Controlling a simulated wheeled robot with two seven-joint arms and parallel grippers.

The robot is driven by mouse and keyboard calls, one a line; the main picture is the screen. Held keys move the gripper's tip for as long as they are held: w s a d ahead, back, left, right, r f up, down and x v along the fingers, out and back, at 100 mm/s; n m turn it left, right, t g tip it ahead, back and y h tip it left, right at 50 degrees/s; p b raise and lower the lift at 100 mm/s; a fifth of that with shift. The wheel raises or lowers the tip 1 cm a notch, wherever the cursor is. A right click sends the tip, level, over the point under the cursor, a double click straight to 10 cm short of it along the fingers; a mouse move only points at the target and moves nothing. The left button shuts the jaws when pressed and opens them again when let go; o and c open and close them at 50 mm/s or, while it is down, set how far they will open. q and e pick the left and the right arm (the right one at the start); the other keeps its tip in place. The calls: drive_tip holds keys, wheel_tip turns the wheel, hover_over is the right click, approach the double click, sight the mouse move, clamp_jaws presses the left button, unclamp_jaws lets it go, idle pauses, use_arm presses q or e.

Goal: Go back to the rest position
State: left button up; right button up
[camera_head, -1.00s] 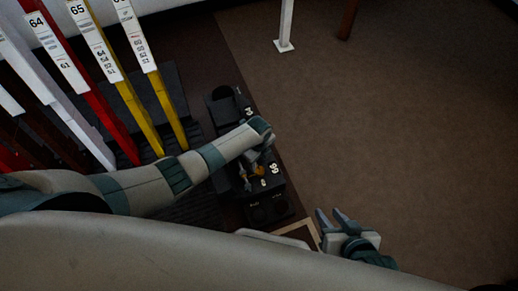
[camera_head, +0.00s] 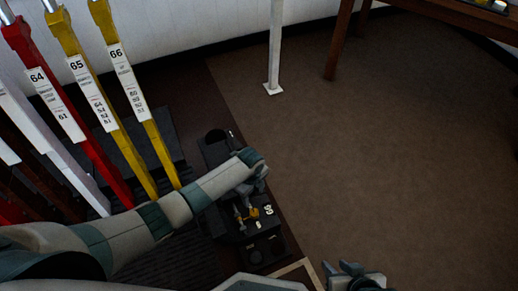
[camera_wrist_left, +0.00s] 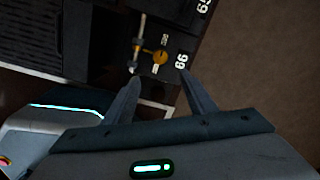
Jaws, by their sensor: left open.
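My left arm reaches in from the left in the head view. My left gripper (camera_head: 254,190) is over the black box (camera_head: 262,250) marked 66 and partly hidden by its own wrist. In the left wrist view the left gripper (camera_wrist_left: 157,98) is open, with nothing between its fingers. Ahead of it lie a small metal lever and a round yellow-brass piece (camera_wrist_left: 158,57) on the box; I cannot tell whether the fingers touch them. My right gripper (camera_head: 342,268) shows at the bottom edge of the head view, fingers apart and empty, partly cut off.
Red, white and yellow levers (camera_head: 130,90) with number plates 64, 65 and 66 stand at the left. A white post (camera_head: 274,60) stands on the brown floor (camera_head: 380,140). A wooden table (camera_head: 450,15) is at the upper right. The floor at right is clear.

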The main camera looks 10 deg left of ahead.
use_arm(q)
drive_tip(key=shift+s+d, duration=0.1)
drive_tip(key=s+d+r+n+t+h, duration=0.1)
drive_tip(key=s+d+n+h, duration=0.1)
drive_tip(key=s+d+n, duration=0.3)
drive_tip(key=s+d+r+n+t+h, duration=0.1)
drive_tip(key=s+r+n, duration=0.15)
drive_tip(key=s, duration=0.45)
drive_tip(key=s+a+r+n+t+y, duration=0.1)
drive_tip(key=s+a+r+n+t, duration=0.2)
drive_tip(key=s+a+r+n, duration=1)
wheel_tip(320, 180, down, 18)
drive_tip(key=a+n+y+p, duration=0.1)
drive_tip(key=p, duration=1.3)
drive_tip(key=shift+s, duration=0.25)
use_arm(e)
wheel_tip(320, 180, down, 17)
drive_tip(key=s+d, duration=0.1)
drive_tip(key=d, duration=0.1)
drive_tip(key=shift+s+h, duration=0.15)
drive_tip(key=shift+h, duration=0.25)
